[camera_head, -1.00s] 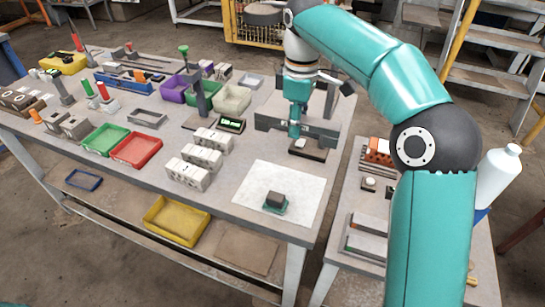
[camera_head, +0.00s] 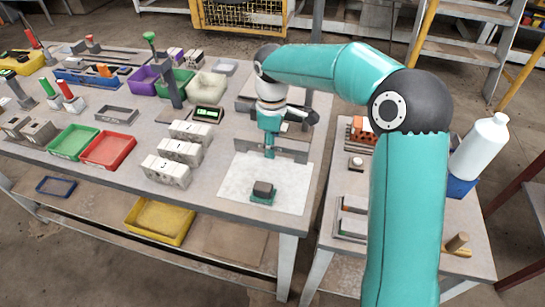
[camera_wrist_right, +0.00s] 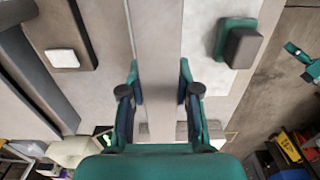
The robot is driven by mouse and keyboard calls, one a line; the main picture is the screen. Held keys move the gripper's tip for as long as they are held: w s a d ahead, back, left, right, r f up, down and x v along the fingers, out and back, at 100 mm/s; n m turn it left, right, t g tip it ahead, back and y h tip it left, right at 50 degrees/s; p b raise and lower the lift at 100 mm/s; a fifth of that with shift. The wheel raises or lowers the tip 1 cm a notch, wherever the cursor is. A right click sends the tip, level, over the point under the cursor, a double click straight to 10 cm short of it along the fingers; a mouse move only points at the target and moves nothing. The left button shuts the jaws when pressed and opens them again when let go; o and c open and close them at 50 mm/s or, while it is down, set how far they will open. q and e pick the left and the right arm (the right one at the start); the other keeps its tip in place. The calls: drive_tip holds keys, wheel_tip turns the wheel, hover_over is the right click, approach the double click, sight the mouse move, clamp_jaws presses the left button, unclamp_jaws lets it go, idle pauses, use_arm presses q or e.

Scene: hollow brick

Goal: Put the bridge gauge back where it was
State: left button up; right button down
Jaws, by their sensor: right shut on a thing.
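The bridge gauge is a long grey bar (camera_head: 290,153) in the head view. My right gripper (camera_head: 270,152) is shut on it near its middle, with the fingers pointing down. In the right wrist view the bar (camera_wrist_right: 155,45) runs between the two fingers (camera_wrist_right: 155,90). The bar is above the back edge of a white sheet (camera_head: 235,183) on the main table; whether it touches the sheet I cannot tell. A dark block on a green base (camera_head: 263,189) lies on that sheet, in front of the bar. My left gripper is not in view.
Behind the bar are dark grey supports (camera_head: 248,104), partly hidden by my arm. Pale blocks (camera_head: 180,151) and a small display (camera_head: 208,114) stand left of the sheet. Red (camera_head: 108,150) and green trays lie further left. A white bottle (camera_head: 480,145) stands on the right side table.

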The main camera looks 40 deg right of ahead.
sight(272, 166)
wheel_tip(272, 166, down, 5)
drive_tip(key=shift+r, duration=0.1)
idle(0.3)
drive_tip(key=c, duration=0.8)
unclamp_jaws()
wheel_tip(272, 166, up, 12)
drive_tip(key=shift+p, duration=0.3)
